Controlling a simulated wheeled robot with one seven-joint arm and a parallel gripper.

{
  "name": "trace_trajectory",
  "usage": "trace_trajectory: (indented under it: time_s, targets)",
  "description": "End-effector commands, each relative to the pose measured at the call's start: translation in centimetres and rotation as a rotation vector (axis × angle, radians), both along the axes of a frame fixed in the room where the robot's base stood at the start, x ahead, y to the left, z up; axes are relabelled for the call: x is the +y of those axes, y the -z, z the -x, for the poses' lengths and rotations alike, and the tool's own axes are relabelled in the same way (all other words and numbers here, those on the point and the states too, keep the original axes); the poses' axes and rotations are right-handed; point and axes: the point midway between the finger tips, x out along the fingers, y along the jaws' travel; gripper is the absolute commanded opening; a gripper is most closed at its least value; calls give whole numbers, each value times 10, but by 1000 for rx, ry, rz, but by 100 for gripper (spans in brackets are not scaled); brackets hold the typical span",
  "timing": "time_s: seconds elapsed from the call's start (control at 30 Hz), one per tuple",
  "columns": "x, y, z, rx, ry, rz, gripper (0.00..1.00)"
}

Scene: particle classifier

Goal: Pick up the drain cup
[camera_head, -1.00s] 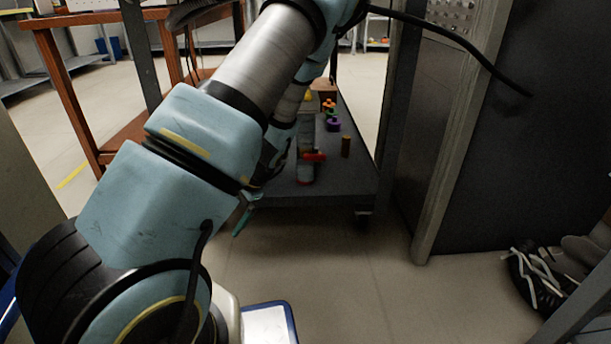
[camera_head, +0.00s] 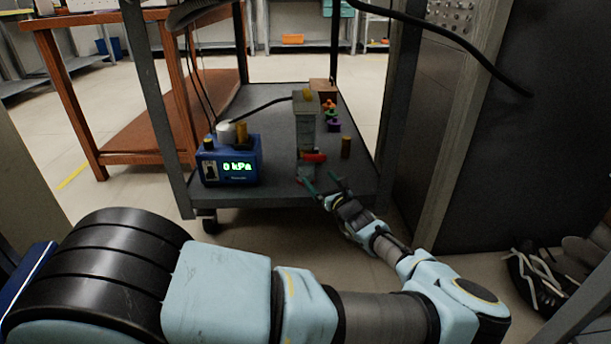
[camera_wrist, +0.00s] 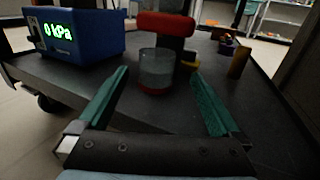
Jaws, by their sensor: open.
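The drain cup (camera_wrist: 157,68), a clear cup with a red base, stands upright on the grey cart shelf (camera_wrist: 225,100) below a red horizontal part (camera_wrist: 165,23). In the head view the cup (camera_head: 305,171) is small, at the foot of a grey column (camera_head: 305,125). My gripper (camera_head: 320,181) is open and empty at the shelf's front edge. In the wrist view its two green fingers (camera_wrist: 160,78) point towards the cup, spread to its left and right. The cup lies beyond the fingers, roughly centred; exact distance is hard to tell.
A blue gauge box (camera_head: 230,161) reading 0 kPa stands to the left on the shelf. A brown cylinder (camera_head: 346,147) and several coloured pieces (camera_head: 331,115) stand to the right. A cart post (camera_head: 155,100) rises at the front left. A dark cabinet (camera_head: 500,150) is at right.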

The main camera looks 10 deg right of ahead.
Motion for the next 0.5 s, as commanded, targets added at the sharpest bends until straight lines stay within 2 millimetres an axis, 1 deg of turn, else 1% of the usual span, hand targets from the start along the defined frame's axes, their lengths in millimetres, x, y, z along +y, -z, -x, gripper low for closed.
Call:
trace_trajectory:
  time_s: [0.03, 0.2, 0.3, 0.5]
  targets:
    - [0, 3, -6, -2, 3, -5, 100]
    - [7, 4, -33, -1, 2, -4, 100]
    - [9, 3, -44, -2, 2, -5, 100]
    - [13, 4, -56, -1, 2, -3, 100]
